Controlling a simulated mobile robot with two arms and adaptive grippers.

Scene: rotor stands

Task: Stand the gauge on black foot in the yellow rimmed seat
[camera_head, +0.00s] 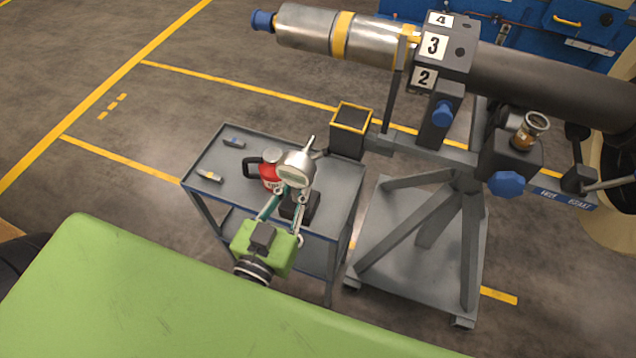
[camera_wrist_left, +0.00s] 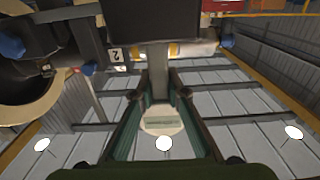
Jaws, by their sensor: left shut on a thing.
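The gauge (camera_head: 295,168) has a round silver head with a pale display, and its black foot (camera_head: 300,205) shows below it. My left gripper (camera_head: 285,192) is shut on the gauge, with its fingers on either side. In the left wrist view, the gauge's round face (camera_wrist_left: 162,121) sits between the fingers, with a grey post and the black foot (camera_wrist_left: 152,20) above it in the picture. I cannot tell whether the foot touches the cart. The yellow rimmed seat (camera_head: 351,118) is a dark square box on the stand's arm, right of and beyond the gauge. My right gripper is out of view.
The grey cart (camera_head: 338,200) carries a red container (camera_head: 270,172) with a black handle close beside the gauge, and two small tools (camera_head: 234,142) (camera_head: 209,177). The rotor stand (camera_head: 430,150) with numbered blocks and blue knobs fills the right. A thin grey rod lies between gauge and seat.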

